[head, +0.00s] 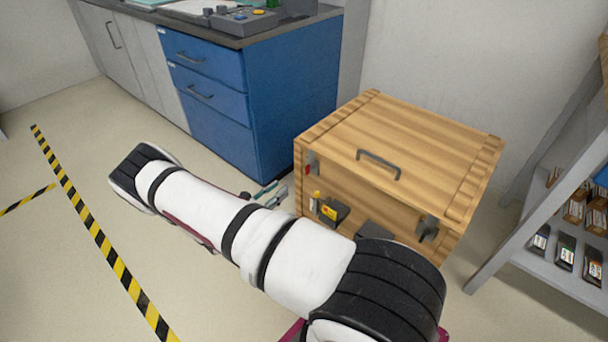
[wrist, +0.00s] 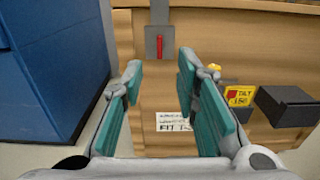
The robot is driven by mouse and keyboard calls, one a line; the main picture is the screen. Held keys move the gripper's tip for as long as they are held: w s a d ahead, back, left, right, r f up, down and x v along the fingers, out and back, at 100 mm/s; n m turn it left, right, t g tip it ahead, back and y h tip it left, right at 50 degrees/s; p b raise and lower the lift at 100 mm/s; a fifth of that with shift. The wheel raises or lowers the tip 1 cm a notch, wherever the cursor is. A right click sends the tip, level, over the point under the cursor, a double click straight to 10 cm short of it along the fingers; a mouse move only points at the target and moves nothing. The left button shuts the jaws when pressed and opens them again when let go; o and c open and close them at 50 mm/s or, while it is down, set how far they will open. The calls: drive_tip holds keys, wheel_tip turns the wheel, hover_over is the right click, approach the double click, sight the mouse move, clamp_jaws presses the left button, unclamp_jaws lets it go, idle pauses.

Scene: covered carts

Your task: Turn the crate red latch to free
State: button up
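The wooden crate (head: 400,140) stands on the floor, its lid down. Its red latch (head: 307,169) is at the upper left of the front face. In the wrist view the red latch (wrist: 159,46) is a short upright bar on a grey plate (wrist: 151,42), just beyond the fingertips. My gripper (wrist: 160,66) is open, with teal finger pads apart and nothing between them. It points at the crate front, slightly below the latch, and no contact shows. In the head view my gripper (head: 271,194) is small, left of the crate, partly hidden by my arm.
A grey latch (head: 428,228) is at the crate's front right. Dark boxes (wrist: 288,104), a yellow tag (wrist: 240,95) and a white label (wrist: 172,122) are on the crate front. A blue cabinet (head: 290,95) stands close left; a grey shelf rack (head: 545,210) stands right.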

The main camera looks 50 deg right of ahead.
sight(306, 168)
drive_tip(key=d+b, duration=0.1)
drive_tip(key=d, duration=0.6)
drive_tip(key=d+b, duration=0.2)
drive_tip(key=d, duration=0.5)
drive_tip(key=shift+w+f, duration=0.2)
drive_tip(key=shift+c, duration=0.3)
drive_tip(key=shift+a, duration=0.1)
clamp_jaws()
